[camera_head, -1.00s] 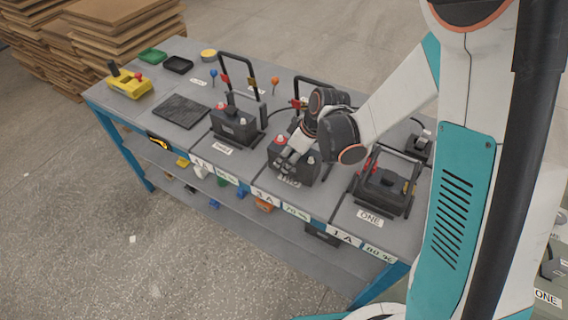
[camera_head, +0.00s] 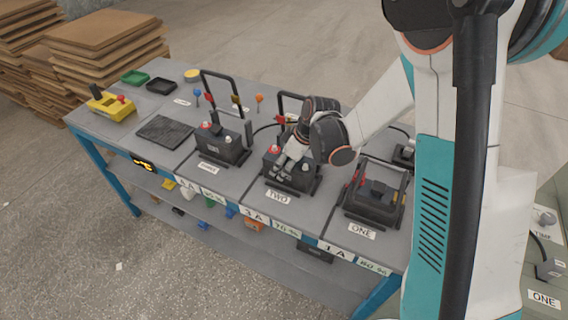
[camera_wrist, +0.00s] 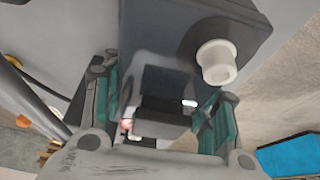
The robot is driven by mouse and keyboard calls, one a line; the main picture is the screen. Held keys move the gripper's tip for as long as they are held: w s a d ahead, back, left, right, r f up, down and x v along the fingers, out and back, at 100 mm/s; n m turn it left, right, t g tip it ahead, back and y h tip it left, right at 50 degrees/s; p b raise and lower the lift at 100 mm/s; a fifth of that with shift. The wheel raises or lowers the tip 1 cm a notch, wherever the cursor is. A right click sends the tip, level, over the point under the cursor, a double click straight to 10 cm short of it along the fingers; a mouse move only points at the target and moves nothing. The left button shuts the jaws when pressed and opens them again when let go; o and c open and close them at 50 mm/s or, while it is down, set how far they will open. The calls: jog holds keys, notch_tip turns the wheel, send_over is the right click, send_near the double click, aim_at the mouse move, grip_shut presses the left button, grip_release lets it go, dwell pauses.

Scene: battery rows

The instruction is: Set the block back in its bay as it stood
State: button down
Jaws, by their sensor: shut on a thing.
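The block (camera_head: 301,177) is a dark battery with a red and a pale terminal, upright at the middle bay on the bench, behind the label TWO (camera_head: 278,197). My gripper (camera_head: 285,166) reaches down over it and is shut on it. In the wrist view the block (camera_wrist: 190,30) stands between my teal finger pads (camera_wrist: 160,112), with a white terminal (camera_wrist: 217,64) on its face. The bay's black handle frame (camera_head: 290,97) rises behind. My gripper and arm hide part of the block and bay, so I cannot tell whether the block is fully seated.
A similar battery (camera_head: 222,145) stands in the left bay and another (camera_head: 374,202) in the bay labelled ONE (camera_head: 362,231), close on either side. A black mat (camera_head: 166,132), yellow box (camera_head: 110,106) and trays (camera_head: 161,85) lie at the left of the bench.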

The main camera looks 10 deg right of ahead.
jog(key=shift+f, duration=0.1)
jog(key=c, duration=0.9)
grip_release()
jog(key=p+v, duration=0.1)
jog(key=v, duration=0.2)
jog(key=s+d, duration=0.2)
jog(key=d, duration=0.1)
jog(key=s+d+p, duration=0.1)
jog(key=s+d, duration=0.1)
jog(key=d, duration=0.1)
jog(key=s+d+p, duration=0.1)
jog(key=s+d, duration=0.1)
jog(key=d, duration=0.2)
jog(key=shift+s+r, duration=0.2)
jog(key=shift+s, duration=0.15)
jog(key=s+r+m+t+h, duration=0.1)
jog(key=s+r+m, duration=0.2)
jog(key=s+r, duration=0.2)
jog(key=s+r+m+t+h, duration=0.1)
jog(key=s+r+m, duration=0.3)
jog(key=r, duration=0.5)
jog(key=s+d+r+m+t+h, duration=0.1)
jog(key=s+r+m+t, duration=0.1)
jog(key=s+r+m, duration=0.2)
jog(key=shift+s+d+r+t+h, duration=0.1)
jog(key=shift+s+r+t+h, duration=0.1)
jog(key=shift+s+r, duration=0.65)
jog(key=shift+s+r+t+h, duration=0.1)
jog(key=shift+s+r+t, duration=0.1)
jog(key=shift+s+r, duration=0.65)
